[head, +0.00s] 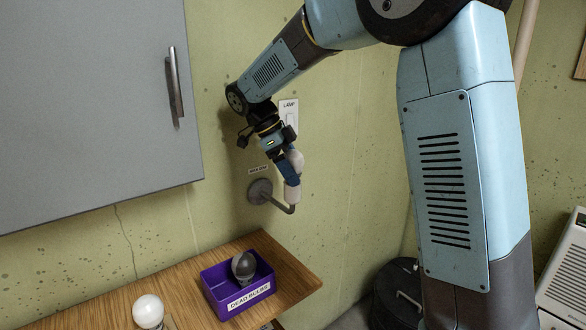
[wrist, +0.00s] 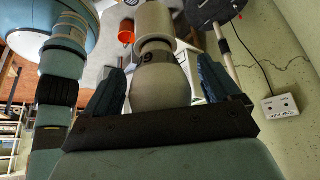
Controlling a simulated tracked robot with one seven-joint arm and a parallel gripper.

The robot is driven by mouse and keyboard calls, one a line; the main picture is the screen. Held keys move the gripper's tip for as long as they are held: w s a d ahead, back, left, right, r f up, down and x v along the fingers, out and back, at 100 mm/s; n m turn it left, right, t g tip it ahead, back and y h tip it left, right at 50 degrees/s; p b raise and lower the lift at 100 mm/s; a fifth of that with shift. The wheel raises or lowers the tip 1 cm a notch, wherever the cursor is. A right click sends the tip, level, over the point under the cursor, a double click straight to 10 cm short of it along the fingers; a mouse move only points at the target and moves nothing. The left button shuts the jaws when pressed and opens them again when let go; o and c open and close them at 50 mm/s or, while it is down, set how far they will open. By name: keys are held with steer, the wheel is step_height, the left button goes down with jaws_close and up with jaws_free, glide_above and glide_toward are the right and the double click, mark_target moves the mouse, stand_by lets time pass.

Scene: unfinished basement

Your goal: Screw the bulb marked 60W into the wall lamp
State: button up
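The wall lamp (head: 259,190) has a round plate and a bent arm with an upturned pale socket (head: 291,189). A white bulb (head: 295,159) stands upright at the socket, partly hidden by my gripper (head: 288,172), which comes from above. In the wrist view the bulb (wrist: 159,88) sits between my two blue fingers (wrist: 160,85), with its neck at the socket (wrist: 154,20). A dark mark on its neck shows part of a digit, but I cannot read the full marking. I cannot tell whether the fingers press on the glass. Another white bulb (head: 148,311) stands on the wooden shelf.
A purple "DEAD BULBS" bin (head: 213,291) holding a dark bulb (head: 244,266) is on the wooden shelf (head: 290,274). A grey cabinet (head: 90,100) hangs at the left. A switch plate labelled LAMP (head: 289,116) is on the wall behind my gripper.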

steer(key=shift+o, duration=0.4)
steer(key=v, duration=1.1)
steer(key=s+d+r+n+t+y, duration=0.1)
steer(key=s+d+r+n+y, duration=0.1)
steer(key=s+d+n, duration=0.45)
steer(key=s+d+f+n+t+y, duration=0.2)
steer(key=s+d+f+n+t, duration=0.1)
steer(key=s+d+n, duration=0.4)
steer(key=s+d+f+n+t+y, duration=0.1)
steer(key=s+d+f+n, duration=0.4)
steer(key=s+d, duration=0.5)
steer(key=shift+s+d+n+t+y, duration=0.2)
steer(key=shift+s+n+t+y, duration=0.2)
steer(key=shift+s+n+t, duration=0.85)
steer(key=shift+s+m+g, duration=0.35)
steer(key=shift+m, duration=0.05)
steer(key=shift+c, duration=0.4)
